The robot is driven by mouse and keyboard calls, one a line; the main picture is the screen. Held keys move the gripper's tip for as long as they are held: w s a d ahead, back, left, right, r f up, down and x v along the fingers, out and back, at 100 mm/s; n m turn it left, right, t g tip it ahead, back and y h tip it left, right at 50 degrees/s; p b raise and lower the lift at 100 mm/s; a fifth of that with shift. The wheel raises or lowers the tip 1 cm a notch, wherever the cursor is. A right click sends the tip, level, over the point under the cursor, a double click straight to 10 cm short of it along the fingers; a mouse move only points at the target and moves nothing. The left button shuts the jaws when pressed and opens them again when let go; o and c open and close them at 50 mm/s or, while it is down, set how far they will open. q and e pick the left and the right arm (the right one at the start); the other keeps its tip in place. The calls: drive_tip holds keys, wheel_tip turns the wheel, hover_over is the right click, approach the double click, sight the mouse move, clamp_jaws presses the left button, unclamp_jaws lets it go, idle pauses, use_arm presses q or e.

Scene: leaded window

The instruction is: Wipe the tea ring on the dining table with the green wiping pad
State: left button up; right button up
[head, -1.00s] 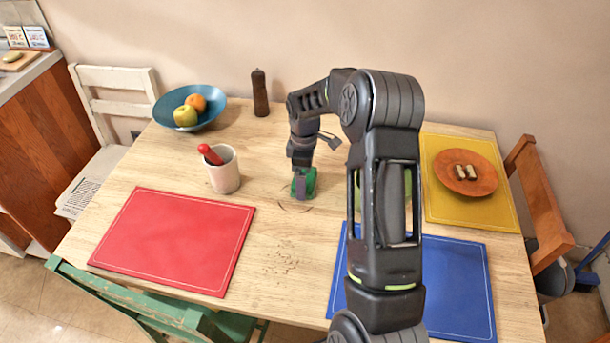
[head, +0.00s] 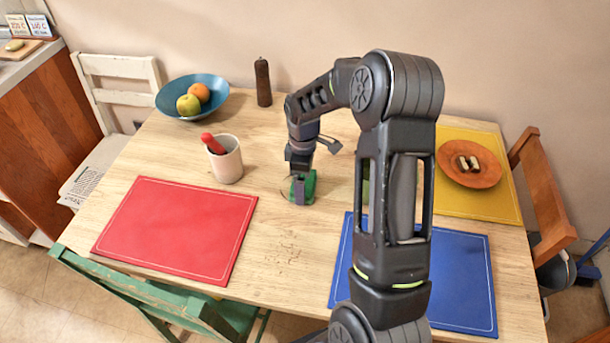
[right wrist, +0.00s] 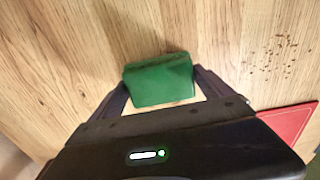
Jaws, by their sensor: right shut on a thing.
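The green wiping pad (head: 309,185) is down at the tabletop near the middle of the dining table (head: 225,262). My right gripper (head: 300,188) is shut on it, with a finger on each side in the right wrist view, where the pad (right wrist: 160,82) shows as a green block. A thin dark arc of the tea ring (head: 284,194) shows at the pad's left edge in the head view. The rest of the ring is hidden by the pad and gripper or too faint to tell. My left gripper is not in view.
Crumbs (head: 283,254) lie in front of the pad. A white cup with a red-handled tool (head: 228,165) stands to its left. Red (head: 175,230), blue (head: 465,280) and yellow (head: 490,205) mats lie around. My right arm hides most of a greenish thing (head: 365,191).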

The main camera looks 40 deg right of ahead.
sight(291, 192)
drive_tip(key=shift+s+a, duration=0.4)
drive_tip(key=shift+a, duration=0.15)
drive_tip(key=shift+s+a+f, duration=0.1)
drive_tip(key=shift+s+a, duration=1.05)
drive_tip(key=shift+a, duration=0.2)
drive_tip(key=shift+w+a, duration=0.75)
drive_tip(key=shift+w, duration=0.2)
drive_tip(key=shift+w+d, duration=0.1)
drive_tip(key=shift+w+d, duration=1.05)
drive_tip(key=shift+d, duration=0.25)
